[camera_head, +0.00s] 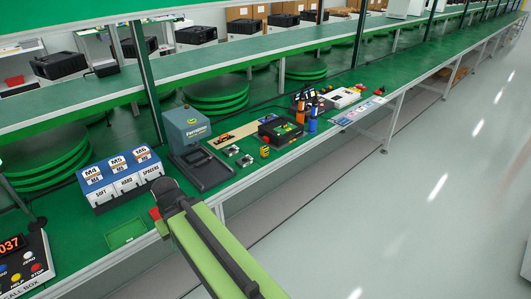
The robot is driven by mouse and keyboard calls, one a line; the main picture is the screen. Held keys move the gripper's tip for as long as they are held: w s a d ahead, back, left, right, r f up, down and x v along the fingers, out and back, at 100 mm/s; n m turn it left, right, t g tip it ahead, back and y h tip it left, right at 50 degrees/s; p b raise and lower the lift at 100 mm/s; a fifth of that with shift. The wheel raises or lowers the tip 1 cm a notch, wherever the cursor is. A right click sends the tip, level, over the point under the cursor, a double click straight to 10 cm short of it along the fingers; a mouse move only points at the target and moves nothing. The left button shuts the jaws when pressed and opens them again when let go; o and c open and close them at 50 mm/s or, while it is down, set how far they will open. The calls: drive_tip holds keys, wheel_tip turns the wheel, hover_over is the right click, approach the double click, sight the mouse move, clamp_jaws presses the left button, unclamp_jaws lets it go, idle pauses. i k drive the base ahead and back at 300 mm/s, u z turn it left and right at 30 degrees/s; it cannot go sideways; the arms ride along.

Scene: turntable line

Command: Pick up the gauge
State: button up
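I cannot tell with certainty which item is the gauge. A small yellow block-like item (264,152) sits near the front edge of the green bench, right of the grey press-like machine (190,132). A black box with a red and green face (280,130) lies just behind it. Two small metallic pieces (238,155) lie to its left. My green and black arm reaches in from the bottom, and its dark end (170,195) is over the bench's front edge, left of and apart from these items. The fingertips cannot be made out, and nothing held is visible.
Blue and white bins (120,180) stand left of the machine, with a green tray (125,231) in front. A call box (25,265) is at far left. Orange and blue upright items (313,118) and a white case (340,97) are farther right. The right floor is clear.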

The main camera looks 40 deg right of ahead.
sight(264, 149)
drive_tip(key=z, duration=0.15)
drive_tip(key=i, duration=1.45)
drive_tip(key=u, duration=0.25)
